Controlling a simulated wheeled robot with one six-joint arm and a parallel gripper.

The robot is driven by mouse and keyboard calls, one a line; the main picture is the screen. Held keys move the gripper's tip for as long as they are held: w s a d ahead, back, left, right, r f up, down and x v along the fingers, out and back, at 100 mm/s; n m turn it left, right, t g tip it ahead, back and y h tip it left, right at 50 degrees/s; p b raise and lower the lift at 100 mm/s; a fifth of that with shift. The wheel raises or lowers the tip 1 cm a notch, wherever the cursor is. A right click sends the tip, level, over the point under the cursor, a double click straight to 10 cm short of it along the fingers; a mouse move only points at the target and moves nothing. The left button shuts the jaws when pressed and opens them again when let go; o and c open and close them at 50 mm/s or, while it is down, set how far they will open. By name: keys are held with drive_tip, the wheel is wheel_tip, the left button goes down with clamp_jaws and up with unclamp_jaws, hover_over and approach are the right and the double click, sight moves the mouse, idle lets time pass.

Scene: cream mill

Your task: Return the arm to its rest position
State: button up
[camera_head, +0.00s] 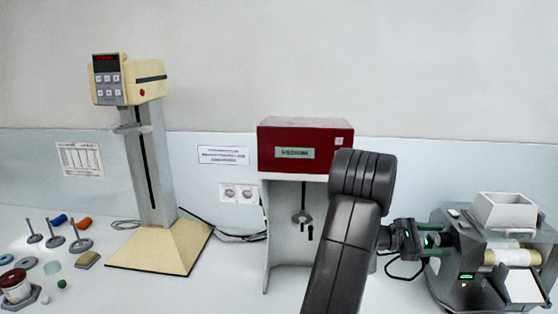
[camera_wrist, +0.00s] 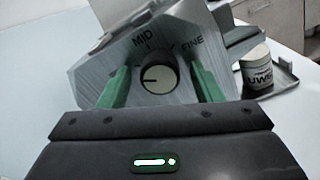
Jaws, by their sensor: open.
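My gripper (camera_head: 440,239) is at the left side of the grey mill (camera_head: 462,268) in the head view, with my dark arm crossing the lower middle. In the wrist view my gripper (camera_wrist: 165,88) has its two green fingers apart, one on each side of a round dial (camera_wrist: 158,79) on the mill's face. The dial's pointer points left; the labels MID and FINE show above it. Nothing is seen held between the fingers, and I cannot tell whether they touch the dial.
A red-topped machine (camera_head: 305,145) stands behind my arm, and a cream stand instrument (camera_head: 150,215) stands left of it. Several small discs and stemmed tools (camera_head: 80,243) lie at the far left. The mill carries a white hopper (camera_head: 503,211). A labelled jar (camera_wrist: 256,76) stands right of the dial.

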drive_tip(key=m+p, duration=0.1)
drive_tip(key=m, duration=0.2)
drive_tip(key=shift+m, duration=0.8)
drive_tip(key=shift+f, duration=0.1)
